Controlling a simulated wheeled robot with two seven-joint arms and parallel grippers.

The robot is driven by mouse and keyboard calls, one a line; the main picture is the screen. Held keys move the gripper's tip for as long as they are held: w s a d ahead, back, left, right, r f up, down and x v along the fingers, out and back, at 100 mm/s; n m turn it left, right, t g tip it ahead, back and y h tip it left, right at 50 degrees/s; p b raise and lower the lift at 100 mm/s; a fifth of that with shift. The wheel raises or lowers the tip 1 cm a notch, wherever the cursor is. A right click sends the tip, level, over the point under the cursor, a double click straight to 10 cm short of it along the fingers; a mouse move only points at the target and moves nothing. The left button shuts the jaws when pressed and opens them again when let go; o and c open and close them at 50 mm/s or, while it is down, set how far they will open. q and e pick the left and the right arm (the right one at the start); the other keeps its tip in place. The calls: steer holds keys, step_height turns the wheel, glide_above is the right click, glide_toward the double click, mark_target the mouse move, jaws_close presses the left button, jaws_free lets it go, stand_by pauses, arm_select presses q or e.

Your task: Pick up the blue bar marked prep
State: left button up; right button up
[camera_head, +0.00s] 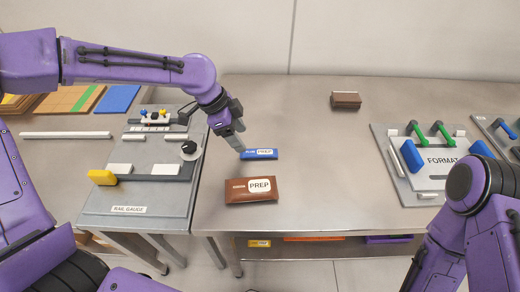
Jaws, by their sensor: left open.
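The blue bar marked PREP (259,154) lies flat on the grey table, with a white label on its face. My left gripper (238,140) points down just above the bar's left end. Its fingers are open, and I cannot tell whether they touch the bar. My right arm shows at the right edge, but its gripper is not visible.
A larger brown block marked PREP (251,190) lies just in front of the blue bar. A rail gauge fixture (110,199) stands on the left, and a FORMAT plate (420,158) with green handles on the right. Another brown block (346,100) lies farther back. The table centre is clear.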

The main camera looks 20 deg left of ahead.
mark_target(253, 152)
arm_select(q)
steer(key=x, duration=0.6)
steer(key=shift+w+d, duration=0.15)
steer(key=shift+d, duration=0.2)
steer(key=c, duration=1.1)
steer(key=shift+r, duration=0.1)
